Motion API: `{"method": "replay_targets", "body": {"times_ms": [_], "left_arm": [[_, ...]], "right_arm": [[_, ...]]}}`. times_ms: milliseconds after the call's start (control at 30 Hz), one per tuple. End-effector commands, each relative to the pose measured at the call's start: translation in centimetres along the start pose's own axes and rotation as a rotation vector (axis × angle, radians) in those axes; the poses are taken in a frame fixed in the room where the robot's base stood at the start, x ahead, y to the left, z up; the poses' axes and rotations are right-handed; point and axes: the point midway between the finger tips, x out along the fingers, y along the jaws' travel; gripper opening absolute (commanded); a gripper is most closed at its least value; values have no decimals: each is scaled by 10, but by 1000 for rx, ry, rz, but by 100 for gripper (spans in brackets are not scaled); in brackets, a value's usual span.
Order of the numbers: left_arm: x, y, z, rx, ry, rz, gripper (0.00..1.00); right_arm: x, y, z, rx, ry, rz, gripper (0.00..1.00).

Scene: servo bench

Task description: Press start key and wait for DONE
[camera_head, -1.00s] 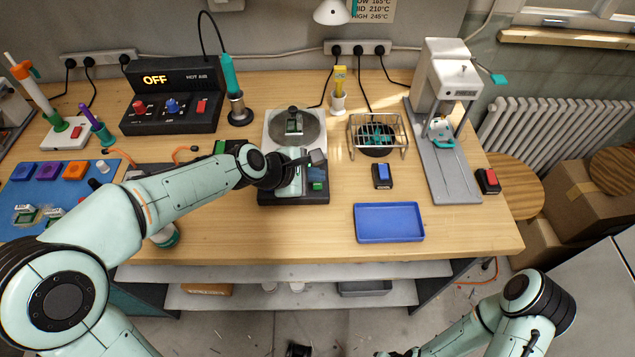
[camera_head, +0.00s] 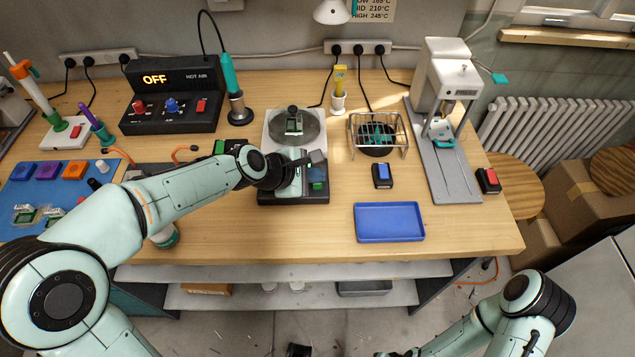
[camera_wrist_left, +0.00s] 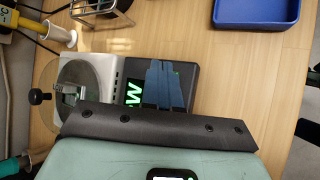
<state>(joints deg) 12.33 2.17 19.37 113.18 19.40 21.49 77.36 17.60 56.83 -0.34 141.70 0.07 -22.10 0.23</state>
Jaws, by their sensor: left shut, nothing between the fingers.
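The bench unit with a round grey plate (camera_head: 312,128) and a dark front panel (camera_head: 276,197) stands mid-table; it also shows in the left wrist view (camera_wrist_left: 80,72). A small green-edged part sits on the plate under a dark knob. Green display letters (camera_wrist_left: 133,92) show in the left wrist view, partly covered and only partly readable. A green key (camera_head: 317,186) is on the panel. My left gripper (camera_head: 317,176) is shut and empty, its blue-grey fingers (camera_wrist_left: 164,70) over the panel by the key. Contact with the key cannot be told. My right gripper's fingers are outside the picture.
A blue tray (camera_head: 390,236), a small black box with a blue key (camera_head: 382,175) and a wire-caged fan (camera_head: 378,135) stand to the right. A white press (camera_head: 450,130) is farther right. The hot air station (camera_head: 170,95) reads OFF. The front right of the table is clear.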

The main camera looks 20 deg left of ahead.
Motion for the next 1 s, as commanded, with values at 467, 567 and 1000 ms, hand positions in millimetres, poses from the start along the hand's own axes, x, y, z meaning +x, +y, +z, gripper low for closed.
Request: {"method": "replay_targets", "body": {"times_ms": [467,567,1000], "left_arm": [[3,-3,-2,0,0,-1,0],[4,-3,-3,-1,0,-1,0],[8,-6,-6,-1,0,-1,0]], "right_arm": [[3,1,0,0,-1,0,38],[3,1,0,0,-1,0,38],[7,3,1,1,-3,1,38]]}}
